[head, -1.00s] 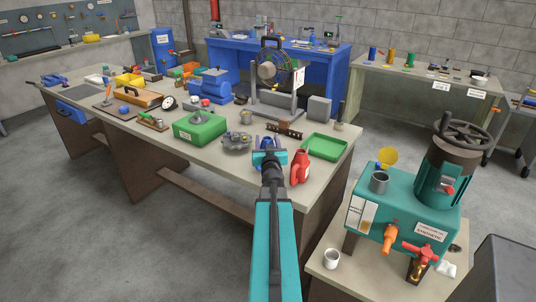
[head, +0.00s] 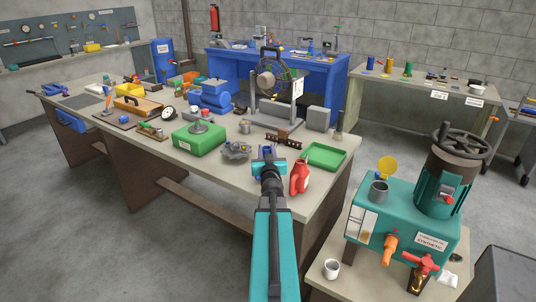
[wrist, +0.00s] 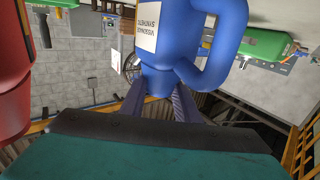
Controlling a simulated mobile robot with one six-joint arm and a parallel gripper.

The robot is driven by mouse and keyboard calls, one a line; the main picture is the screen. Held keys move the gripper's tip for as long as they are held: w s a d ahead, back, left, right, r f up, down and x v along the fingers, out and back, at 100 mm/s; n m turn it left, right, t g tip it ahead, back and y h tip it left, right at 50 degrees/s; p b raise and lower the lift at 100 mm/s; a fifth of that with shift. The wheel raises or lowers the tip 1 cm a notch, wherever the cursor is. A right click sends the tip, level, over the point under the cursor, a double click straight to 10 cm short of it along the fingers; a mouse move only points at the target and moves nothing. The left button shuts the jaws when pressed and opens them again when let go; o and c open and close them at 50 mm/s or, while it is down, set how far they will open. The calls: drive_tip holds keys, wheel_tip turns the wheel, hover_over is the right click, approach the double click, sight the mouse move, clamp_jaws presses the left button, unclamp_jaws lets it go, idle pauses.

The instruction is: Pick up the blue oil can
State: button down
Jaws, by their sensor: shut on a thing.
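The blue oil can (wrist: 168,60) fills the upper middle of the wrist view, with a white printed label and a large loop handle on its right. My gripper (wrist: 160,103) is shut on its narrower part, a finger on each side. In the head view, my gripper (head: 268,161) is over the near right end of the workbench and covers most of the can; only a little blue (head: 267,149) shows. I cannot tell whether the can touches the bench.
A red can (head: 299,178) stands close to the right of my gripper; it also shows in the wrist view (wrist: 14,85). A green tray (head: 325,156), a grey metal part (head: 236,151) and a green box (head: 198,138) are nearby. A teal machine (head: 400,215) stands at the right.

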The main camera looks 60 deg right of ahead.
drive_tip(key=shift+r+p, duration=2.95)
drive_tip(key=shift+r, duration=2)
